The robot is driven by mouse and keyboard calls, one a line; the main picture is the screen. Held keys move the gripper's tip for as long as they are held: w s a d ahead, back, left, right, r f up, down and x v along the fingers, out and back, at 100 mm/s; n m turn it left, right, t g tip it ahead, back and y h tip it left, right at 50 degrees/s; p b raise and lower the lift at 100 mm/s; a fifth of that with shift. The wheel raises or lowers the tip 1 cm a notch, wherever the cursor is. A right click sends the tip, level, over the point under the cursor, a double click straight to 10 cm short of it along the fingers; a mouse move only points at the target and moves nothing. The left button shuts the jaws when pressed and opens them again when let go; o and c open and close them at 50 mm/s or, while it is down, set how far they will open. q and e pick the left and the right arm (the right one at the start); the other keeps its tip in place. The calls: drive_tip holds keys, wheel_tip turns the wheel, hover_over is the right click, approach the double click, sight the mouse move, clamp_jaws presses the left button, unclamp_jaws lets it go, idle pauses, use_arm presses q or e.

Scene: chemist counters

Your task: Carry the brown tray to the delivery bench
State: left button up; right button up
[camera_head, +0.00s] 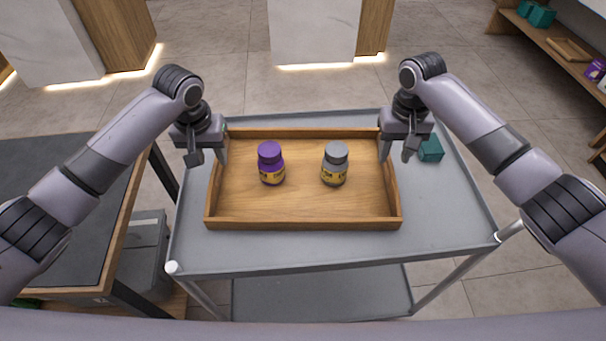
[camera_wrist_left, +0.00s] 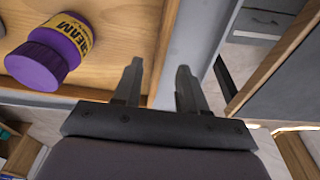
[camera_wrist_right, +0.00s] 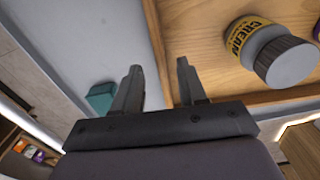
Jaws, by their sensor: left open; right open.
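The brown wooden tray (camera_head: 300,223) lies on the top of a grey cart. It holds a purple jar (camera_head: 270,163) and a grey-lidded jar (camera_head: 335,164), both upright. My left gripper (camera_head: 208,158) is open at the tray's left side wall; in the left wrist view its fingers (camera_wrist_left: 157,85) point down on either side of the tray's wall (camera_wrist_left: 168,40). My right gripper (camera_head: 398,152) is open at the right side wall; in the right wrist view its fingers (camera_wrist_right: 160,85) stand on either side of the wall (camera_wrist_right: 158,45). I cannot tell whether the fingers touch it.
The grey cart (camera_head: 450,215) has free room right of the tray, with a small teal box (camera_head: 430,149) near the right gripper. A dark-topped bench (camera_head: 60,190) stands close at left. White counters (camera_head: 312,30) stand beyond, and a wooden shelf (camera_head: 560,45) is at far right.

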sight(216, 164)
use_arm(q)
drive_tip(key=shift+w+f, duration=0.25)
drive_tip(key=shift+f, duration=1)
drive_tip(key=shift+w+f, duration=0.2)
drive_tip(key=shift+f, duration=1)
use_arm(e)
drive_tip(key=shift+f, duration=2.5)
use_arm(q)
clamp_jaws()
use_arm(e)
clamp_jaws()
use_arm(q)
drive_tip(key=shift+r, duration=0.15)
use_arm(e)
drive_tip(key=shift+w+r, duration=0.1)
drive_tip(key=shift+r, duration=0.05)
